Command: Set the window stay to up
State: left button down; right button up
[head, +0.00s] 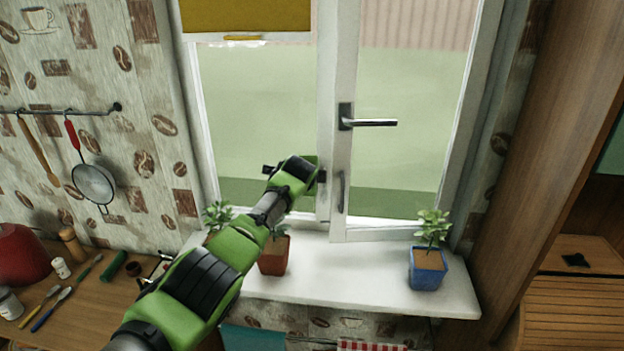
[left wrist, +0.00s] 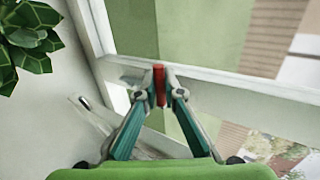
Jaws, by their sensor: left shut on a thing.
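My left gripper (left wrist: 161,94) reaches to the lower part of the window frame and is shut on a small upright red piece (left wrist: 159,77), seen in the left wrist view. This piece seems to be the grip of the window stay, but I cannot tell its full shape. In the head view my wrist hides the piece and the fingertips. The window (head: 408,75) has a dark horizontal handle (head: 374,122) and a thin curved dark handle (head: 342,190) below it, right of my gripper. My right gripper is not in view.
A white sill (head: 340,275) holds a red-brown plant pot (head: 276,258) beside my arm and a blue plant pot (head: 427,269) at the right. A yellow blind (head: 246,15) hangs above. A wooden counter (head: 95,298) with utensils lies at the lower left.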

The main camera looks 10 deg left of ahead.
pick_arm(q)
jog(key=shift+w+r, duration=0.15)
jog(key=shift+w, duration=0.05)
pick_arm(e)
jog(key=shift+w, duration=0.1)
pick_arm(q)
jog(key=shift+r, duration=0.15)
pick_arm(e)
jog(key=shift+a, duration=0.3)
pick_arm(q)
jog(key=c, duration=2.2)
grip_release()
jog(key=shift+w, duration=0.1)
jog(key=shift+o, duration=0.2)
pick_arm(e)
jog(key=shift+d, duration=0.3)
pick_arm(q)
jog(key=shift+f, duration=0.4)
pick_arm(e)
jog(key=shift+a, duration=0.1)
